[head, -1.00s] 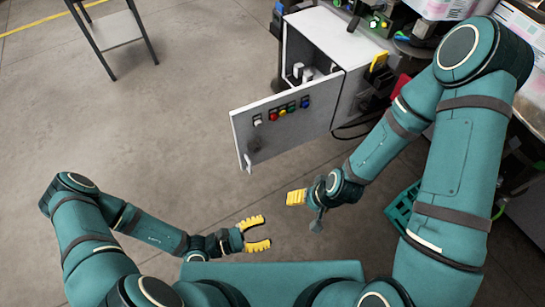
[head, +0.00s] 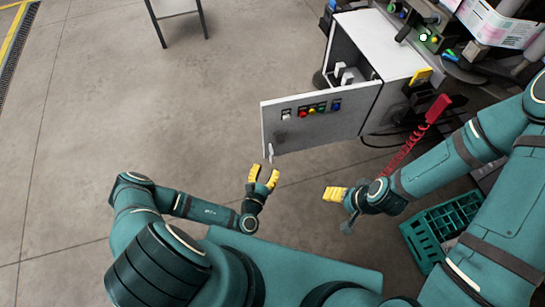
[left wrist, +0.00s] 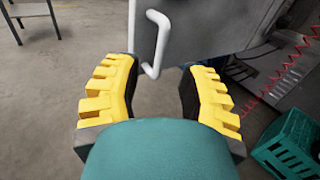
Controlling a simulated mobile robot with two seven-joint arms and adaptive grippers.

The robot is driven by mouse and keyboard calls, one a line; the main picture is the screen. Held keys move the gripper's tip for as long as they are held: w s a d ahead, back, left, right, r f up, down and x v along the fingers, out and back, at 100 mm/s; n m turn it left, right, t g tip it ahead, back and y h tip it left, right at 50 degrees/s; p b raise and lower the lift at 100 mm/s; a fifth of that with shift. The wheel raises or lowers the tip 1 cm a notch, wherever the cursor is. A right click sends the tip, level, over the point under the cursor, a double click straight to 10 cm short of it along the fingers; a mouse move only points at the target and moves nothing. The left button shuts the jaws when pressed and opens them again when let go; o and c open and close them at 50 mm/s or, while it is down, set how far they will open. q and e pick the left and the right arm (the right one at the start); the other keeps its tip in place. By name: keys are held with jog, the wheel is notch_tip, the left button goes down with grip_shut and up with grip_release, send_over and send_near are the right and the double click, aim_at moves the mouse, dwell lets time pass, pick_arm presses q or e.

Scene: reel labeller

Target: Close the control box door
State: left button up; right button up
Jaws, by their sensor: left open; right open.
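The control box (head: 365,45) is a light grey cabinet at the upper right of the head view. Its door (head: 320,118) stands wide open, with coloured buttons across its face. A white door handle (head: 271,153) hangs at the door's free edge. In the left wrist view the handle (left wrist: 156,45) lies just ahead, between the yellow fingers. My left gripper (head: 264,174) is open and empty, just short of the handle; contact is not visible. My right gripper (head: 336,194) has yellow fingers and hovers to the right, below the door, touching nothing visible.
A green crate (head: 432,226) sits on the floor at the right. A coiled red cable (head: 405,148) hangs beside the cabinet. A small table (head: 174,8) stands at the top left. The floor left of the door is clear.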

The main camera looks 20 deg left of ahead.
aim_at(272, 158)
pick_arm(q)
jog(key=w, duration=0.6)
jog(key=shift+w+d+b, duration=0.1)
jog(key=shift+d+b, duration=0.1)
jog(key=shift+b, duration=0.1)
grip_shut()
